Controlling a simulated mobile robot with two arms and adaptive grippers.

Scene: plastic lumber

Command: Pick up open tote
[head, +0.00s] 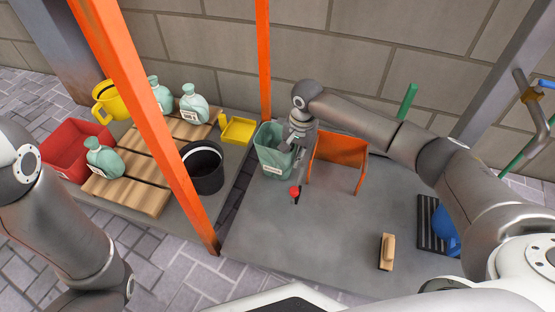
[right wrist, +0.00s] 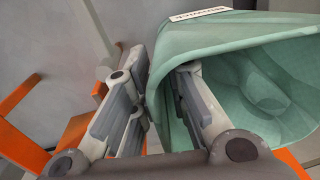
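The open tote (head: 272,158) is a teal, open-topped bin with a white label. It stands on the grey platform near the wall, left of an orange stand. My right gripper (head: 292,146) is at its right rim. In the right wrist view, the tote (right wrist: 235,45) has its mouth towards the camera. One finger of my right gripper (right wrist: 162,85) is inside the tote and the other is outside, with the wall between them; they look shut on it. My left arm shows at the left edge, with its gripper out of view.
An orange stand (head: 340,150) is close on the tote's right. A black bucket (head: 205,178) and yellow tray (head: 238,131) are to its left. Orange posts (head: 263,60) rise nearby. A red-topped object (head: 295,191) and wooden-handled brush (head: 387,252) lie in front.

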